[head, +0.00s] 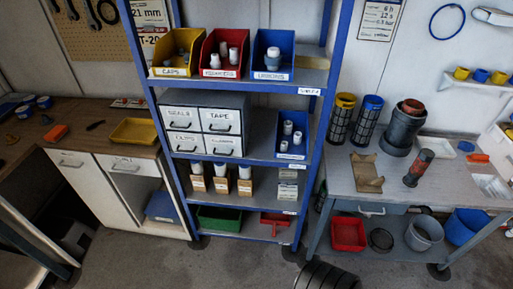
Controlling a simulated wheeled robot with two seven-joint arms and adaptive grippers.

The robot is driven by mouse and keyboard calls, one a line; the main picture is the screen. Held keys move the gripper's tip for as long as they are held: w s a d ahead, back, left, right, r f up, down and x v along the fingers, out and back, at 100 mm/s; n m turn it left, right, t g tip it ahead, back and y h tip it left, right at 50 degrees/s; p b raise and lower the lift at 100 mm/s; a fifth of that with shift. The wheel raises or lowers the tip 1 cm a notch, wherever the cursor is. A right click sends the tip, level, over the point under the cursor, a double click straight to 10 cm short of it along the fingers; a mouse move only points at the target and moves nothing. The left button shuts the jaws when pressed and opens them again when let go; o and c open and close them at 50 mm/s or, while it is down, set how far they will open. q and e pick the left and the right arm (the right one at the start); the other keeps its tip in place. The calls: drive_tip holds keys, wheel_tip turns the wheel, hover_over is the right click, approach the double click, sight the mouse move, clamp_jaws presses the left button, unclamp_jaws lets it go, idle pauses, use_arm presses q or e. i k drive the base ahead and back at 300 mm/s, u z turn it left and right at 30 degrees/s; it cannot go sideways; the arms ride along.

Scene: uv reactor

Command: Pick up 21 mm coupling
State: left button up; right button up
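No part labelled as a 21 mm coupling can be made out for certain. On the blue shelf rack's top shelf, a blue bin (284,43) holds white and grey pipe fittings (273,57); its label is too small to read surely. A red bin (209,66) beside it holds white fittings (233,56), and a yellow bin (161,67) marked CAPS holds grey pieces (184,57). On the middle shelf, another blue bin (291,151) holds small white cylinders (288,127). Fitting sizes cannot be told. Neither of my grippers is in view.
The rack (318,140) also holds drawers (220,120), bottles (245,172) and a green bin (219,219). The right bench (335,180) carries filter cylinders and a dark pot (401,130). A wooden-topped bench (85,125) stands left. A black ribbed object (325,276) is at the bottom edge.

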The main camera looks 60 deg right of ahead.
sight(284, 143)
drive_tip(key=i, duration=2.3)
drive_tip(key=z, duration=2.35)
